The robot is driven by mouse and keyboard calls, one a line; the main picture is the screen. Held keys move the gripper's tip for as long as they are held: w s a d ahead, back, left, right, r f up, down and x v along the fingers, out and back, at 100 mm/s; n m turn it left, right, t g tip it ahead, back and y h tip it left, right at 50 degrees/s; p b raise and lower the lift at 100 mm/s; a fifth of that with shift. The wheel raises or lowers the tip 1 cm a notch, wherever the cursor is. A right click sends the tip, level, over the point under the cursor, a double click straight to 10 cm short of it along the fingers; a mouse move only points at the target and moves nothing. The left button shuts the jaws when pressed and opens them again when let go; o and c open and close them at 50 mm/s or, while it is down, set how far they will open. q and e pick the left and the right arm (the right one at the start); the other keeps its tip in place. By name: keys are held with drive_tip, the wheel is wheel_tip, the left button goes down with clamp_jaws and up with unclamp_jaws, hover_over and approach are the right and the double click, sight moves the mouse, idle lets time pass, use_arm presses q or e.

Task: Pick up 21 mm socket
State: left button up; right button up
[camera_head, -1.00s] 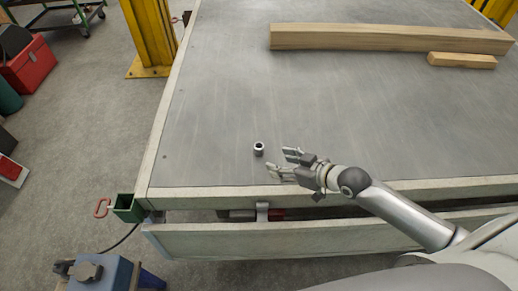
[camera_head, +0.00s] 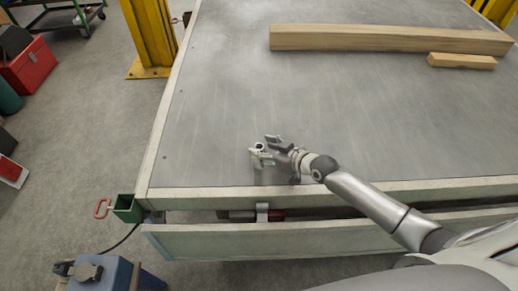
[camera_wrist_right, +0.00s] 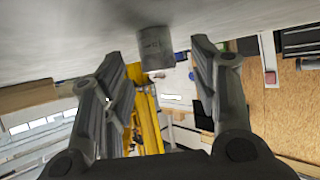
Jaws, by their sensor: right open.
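The 21 mm socket (camera_head: 259,147) is a small grey metal cylinder standing on the grey trailer deck near its front edge. In the right wrist view the socket (camera_wrist_right: 155,48) appears at the top centre, between and beyond the two fingers. My right gripper (camera_head: 264,147) is open, with its fingers at the socket, one on either side of it in the head view. In the wrist view the fingers (camera_wrist_right: 160,75) are spread wide with gaps on both sides of the socket. The fingers partly hide the socket in the head view. My left gripper is not in view.
A long wooden beam (camera_head: 390,38) and a short wood block (camera_head: 461,61) lie at the back right of the deck (camera_head: 220,95). A green bracket with a red handle (camera_head: 126,208) is at the front left corner. The deck around the socket is clear.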

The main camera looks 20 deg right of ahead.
drive_tip(key=shift+x, duration=0.85)
drive_tip(key=c, duration=1.2)
drive_tip(key=shift+r, duration=0.1)
